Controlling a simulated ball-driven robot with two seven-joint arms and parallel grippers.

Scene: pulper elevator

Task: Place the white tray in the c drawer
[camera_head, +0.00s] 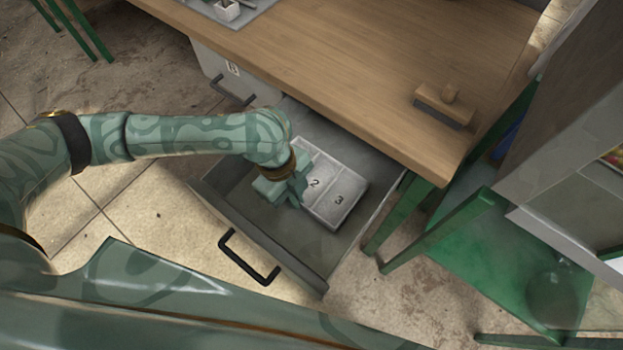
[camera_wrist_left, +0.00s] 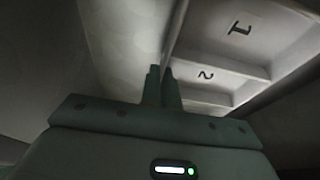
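The white tray (camera_head: 336,187) is inside the open grey drawer (camera_head: 305,262), toward its back right. Its compartments carry numbers; 2 and 3 show in the head view. The tray also fills the upper right of the left wrist view (camera_wrist_left: 235,60), where 1 and 2 show. My left gripper (camera_head: 299,190) is at the tray's left edge. In the left wrist view its fingers (camera_wrist_left: 162,85) are close together, with the tray's thin side wall running between the tips. Whether the tray's underside touches the drawer floor is hidden. My right gripper is out of view.
A drawer marked B (camera_head: 233,69) is shut, left of the open one. The wooden tabletop (camera_head: 340,60) overhangs the drawer's back. A green stool (camera_head: 520,270) stands at right. The open drawer's left part is bare.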

